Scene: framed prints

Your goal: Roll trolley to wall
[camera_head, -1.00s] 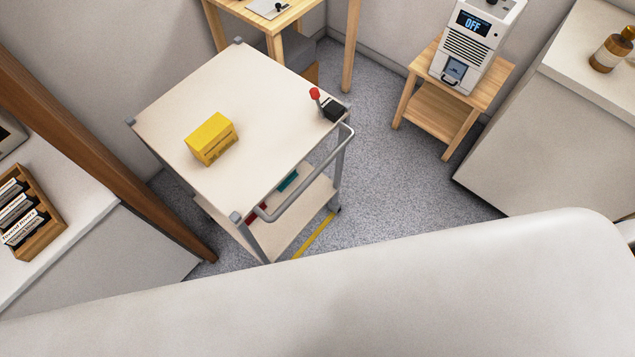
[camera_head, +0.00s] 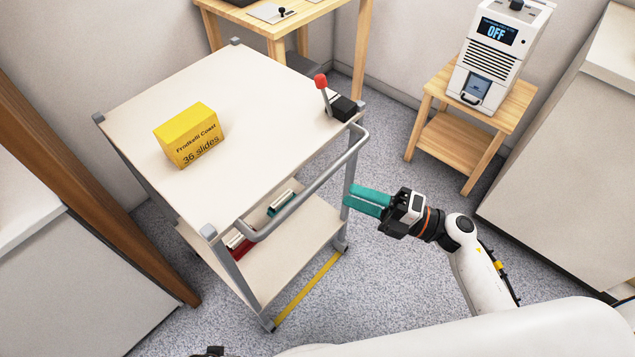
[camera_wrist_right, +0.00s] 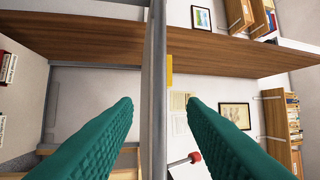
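The trolley (camera_head: 140,98) has a pale top, grey posts, a lower shelf and a grey bar handle (camera_head: 300,187) on its near right side. A red-knobbed lever (camera_head: 321,82) on a black base sits at its right corner. My right gripper (camera_head: 347,197) has teal fingers pointing left at the trolley's right post, below the handle. In the right wrist view (camera_wrist_right: 160,106) the fingers are apart, with a grey bar (camera_wrist_right: 156,60) running between them; whether it touches them is unclear. A small dark part at the bottom edge may be my left gripper (camera_head: 208,352).
A yellow slide box (camera_head: 189,136) stands on the trolley top; books lie on the lower shelf. A yellow floor stripe (camera_head: 308,289) runs beside the trolley. A wooden table (camera_head: 275,25) stands behind, a white machine (camera_head: 496,55) on a stand at right. Carpet between is clear.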

